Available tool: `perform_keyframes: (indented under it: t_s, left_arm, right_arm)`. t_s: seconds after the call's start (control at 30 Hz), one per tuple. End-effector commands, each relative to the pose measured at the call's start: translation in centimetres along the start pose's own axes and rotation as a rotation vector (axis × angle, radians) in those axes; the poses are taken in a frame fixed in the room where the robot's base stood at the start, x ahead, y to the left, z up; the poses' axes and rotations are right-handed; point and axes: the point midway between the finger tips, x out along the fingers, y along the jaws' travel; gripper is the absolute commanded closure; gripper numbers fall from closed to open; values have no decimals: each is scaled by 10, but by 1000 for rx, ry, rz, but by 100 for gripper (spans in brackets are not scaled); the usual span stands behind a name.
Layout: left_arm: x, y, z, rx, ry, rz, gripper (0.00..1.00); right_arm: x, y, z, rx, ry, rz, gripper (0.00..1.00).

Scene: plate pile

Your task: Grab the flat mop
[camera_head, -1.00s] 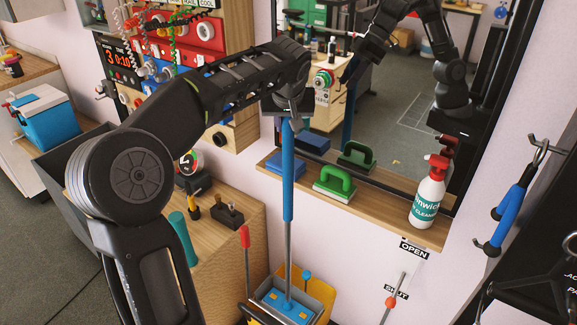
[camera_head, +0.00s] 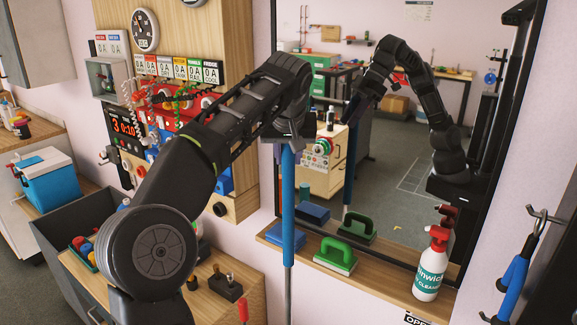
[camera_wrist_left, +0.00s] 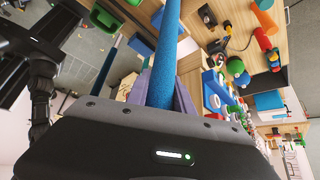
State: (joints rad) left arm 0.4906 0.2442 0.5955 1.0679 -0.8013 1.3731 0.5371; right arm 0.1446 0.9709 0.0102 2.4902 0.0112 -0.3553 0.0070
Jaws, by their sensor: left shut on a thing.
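The flat mop's blue handle (camera_head: 288,200) stands upright in front of the mirror in the head view, with a grey shaft (camera_head: 288,290) below it. The mop's head is below the lower edge of the picture. My left gripper (camera_head: 287,140) is shut on the top part of the handle. In the left wrist view the blue handle (camera_wrist_left: 165,55) runs between the two fingers (camera_wrist_left: 163,95). My right gripper is not seen directly.
A wooden shelf (camera_head: 375,278) under the mirror (camera_head: 400,130) holds a green-handled scrubber (camera_head: 336,255), a blue block (camera_head: 290,250) and a spray bottle (camera_head: 432,265). A wooden cabinet (camera_head: 225,305) stands at the lower left. A control panel (camera_head: 165,125) hangs behind my arm.

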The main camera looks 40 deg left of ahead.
Motion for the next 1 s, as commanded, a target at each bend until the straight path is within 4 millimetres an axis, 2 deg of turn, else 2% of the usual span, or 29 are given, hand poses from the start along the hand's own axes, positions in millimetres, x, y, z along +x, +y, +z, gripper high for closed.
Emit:
perform_keyframes:
  t_s: [0.13, 0.53, 0.8, 1.0]
  left_arm:
    - [-10, 0, -6, 0, 3, 1, 100]
    - [-26, 24, 22, 3, 4, 3, 100]
    - [-51, 55, 58, 4, 5, 2, 100]
    - [-74, 84, 90, 5, 3, 3, 100]
  right_arm:
    - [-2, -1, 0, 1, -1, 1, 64]
    - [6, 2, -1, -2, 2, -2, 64]
    - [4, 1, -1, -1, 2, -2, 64]
    - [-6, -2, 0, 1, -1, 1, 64]
